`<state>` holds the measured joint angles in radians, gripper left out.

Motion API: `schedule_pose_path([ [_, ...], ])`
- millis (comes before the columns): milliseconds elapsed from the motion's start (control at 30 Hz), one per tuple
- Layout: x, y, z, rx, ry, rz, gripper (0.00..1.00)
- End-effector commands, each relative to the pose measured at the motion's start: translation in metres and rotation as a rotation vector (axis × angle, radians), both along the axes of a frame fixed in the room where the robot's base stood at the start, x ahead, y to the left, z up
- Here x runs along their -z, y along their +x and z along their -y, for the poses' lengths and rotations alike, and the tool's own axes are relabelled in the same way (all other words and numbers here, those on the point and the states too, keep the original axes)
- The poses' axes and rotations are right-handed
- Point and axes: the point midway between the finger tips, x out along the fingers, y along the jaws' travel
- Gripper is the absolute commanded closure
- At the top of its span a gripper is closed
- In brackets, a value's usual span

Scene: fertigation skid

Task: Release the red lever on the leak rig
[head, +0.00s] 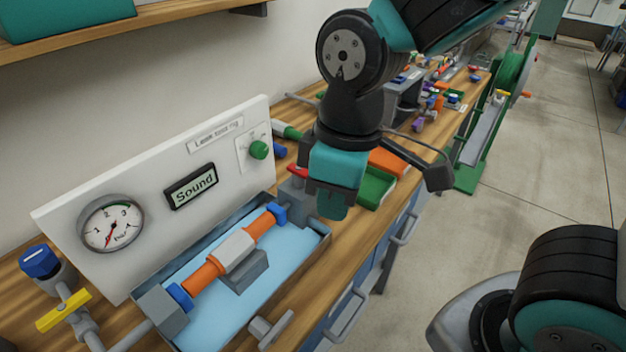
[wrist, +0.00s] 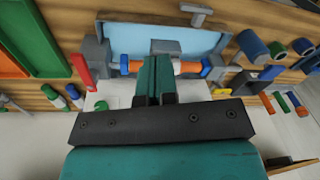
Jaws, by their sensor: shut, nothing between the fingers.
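The leak rig has a white panel (head: 165,190) over a shallow tray, where an orange pipe (head: 200,278) with blue collars lies in a grey clamp. The red lever (head: 297,171) is at the tray's far right end, partly hidden behind my gripper in the head view. In the wrist view the whole red lever (wrist: 82,71) shows left of my fingers, apart from them. My gripper (head: 332,208) points down, shut and empty, beside the tray's right end. In the wrist view its closed fingertips (wrist: 152,66) overlap the pipe region.
The panel carries a gauge (head: 111,223), a display reading "Sound" (head: 191,186) and a green knob (head: 258,150). A yellow lever (head: 64,309) and blue cap (head: 38,261) are at left. Green and orange bins (head: 376,187) stand beyond my gripper.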

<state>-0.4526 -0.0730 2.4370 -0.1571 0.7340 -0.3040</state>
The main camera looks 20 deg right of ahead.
Motion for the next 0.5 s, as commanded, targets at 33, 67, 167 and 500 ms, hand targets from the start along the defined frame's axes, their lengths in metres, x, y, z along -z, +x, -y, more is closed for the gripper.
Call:
schedule_pose_path([
  [33,0.003,0.011,-0.005,-0.082,-0.073,-0.001,1.00],
  [67,0.007,0.018,-0.006,-0.127,-0.117,0.004,1.00],
  [167,0.019,0.038,-0.012,-0.289,-0.267,0.017,1.00],
  [500,0.047,0.074,-0.051,-0.841,-0.820,0.018,1.00],
])
